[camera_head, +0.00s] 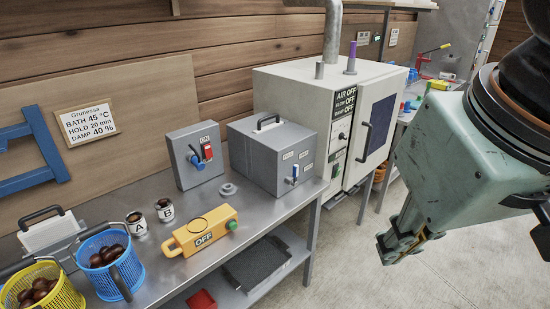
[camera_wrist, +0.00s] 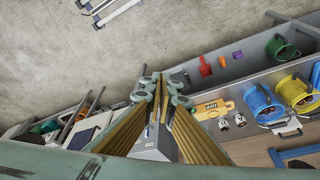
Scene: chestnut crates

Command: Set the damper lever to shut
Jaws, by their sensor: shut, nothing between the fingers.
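A grey box (camera_head: 262,150) with a black top handle stands on the bench, left of the cabinet. A small blue-gripped lever (camera_head: 294,174) is on its front among several white labels too small to read; I cannot tell for sure that this is the damper lever. The lever looks upright. My gripper (camera_head: 392,250) is shut and empty, in the air over the floor, right of the bench and apart from the lever. In the wrist view my gripper (camera_wrist: 160,78) is closed, with a grey box (camera_wrist: 152,147) partly hidden behind the fingers.
The white cabinet (camera_head: 290,86) with a dark-windowed door stands right of the box. A switch box (camera_head: 186,172) marked ON, a yellow OFF block (camera_head: 184,243), cups and chestnut baskets (camera_head: 135,263) stand to the left. A purple-topped post (camera_head: 351,58) rises from the cabinet. Open floor (camera_head: 450,260) lies below my gripper.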

